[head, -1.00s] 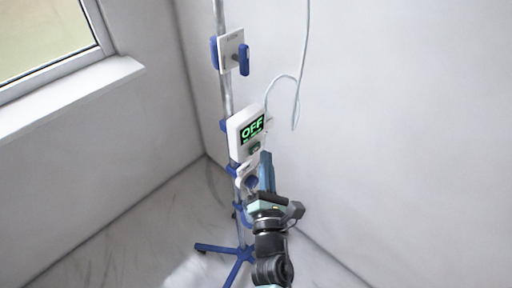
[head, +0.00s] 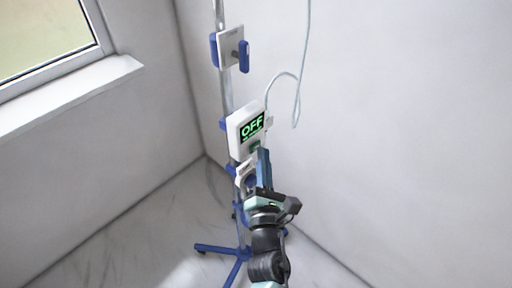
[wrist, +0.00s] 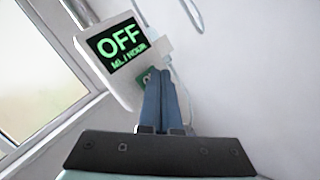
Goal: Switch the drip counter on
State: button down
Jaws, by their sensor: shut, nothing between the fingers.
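The drip counter (head: 236,136) is a white box clamped on the pole, its dark screen (head: 252,126) reading OFF in green. In the wrist view the counter (wrist: 122,88) is tilted and its screen (wrist: 118,44) reads "OFF ML/HOUR". A green button (wrist: 149,76) sits under the screen, partly covered by my fingertips; it also shows in the head view (head: 254,145). My gripper (head: 263,153) is shut and empty, its blue fingers pointing up at the button. It also shows in the wrist view (wrist: 160,74). I cannot tell whether the fingertips touch the button.
The metal pole (head: 227,92) carries a white plate with a blue lever (head: 244,56) above the counter. Its blue wheeled base (head: 222,249) stands on the floor. A thin tube (head: 300,85) hangs at the right. Walls and a window (head: 45,35) close the corner.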

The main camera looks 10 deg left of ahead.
jog(key=shift+w+a+b, duration=0.25)
jog(key=shift+a+b, duration=0.1)
jog(key=shift+b, duration=0.05)
dwell(0.6)
jog(key=shift+r, duration=0.1)
jog(key=shift+s+d+p, duration=0.5)
jog(key=shift+d+p, duration=0.05)
jog(key=shift+d, duration=0.15)
jog(key=s+d+p, duration=0.1)
jog(key=d, duration=0.1)
jog(key=s+d+p, duration=0.1)
jog(key=s+d, duration=0.1)
jog(key=shift+p, duration=0.35)
dwell(0.9)
